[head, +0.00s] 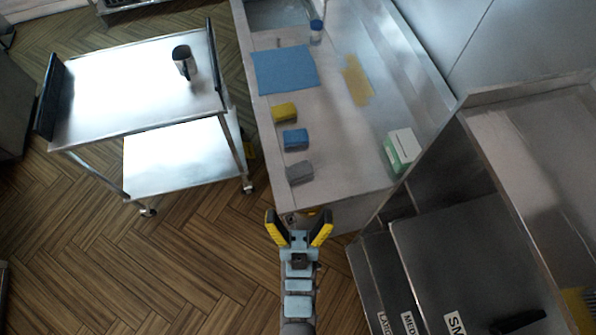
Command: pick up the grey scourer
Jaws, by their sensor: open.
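The grey scourer (299,172) lies on the steel counter (345,185) close to its front left corner. It is the nearest of a row of blocks along the counter's left side. My gripper (298,217) is at the counter's near edge, just below the grey scourer in the picture. Its yellow-tipped fingers are spread apart with nothing between them. The gripper is apart from the scourer in the picture; its height over the counter is hard to tell.
A blue sponge (295,139) and a yellow sponge (284,111) lie beyond the scourer. A blue cloth (285,69), a blue-capped bottle (316,32), a yellow spill (357,81) and a green-white box (402,149) are on the counter.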

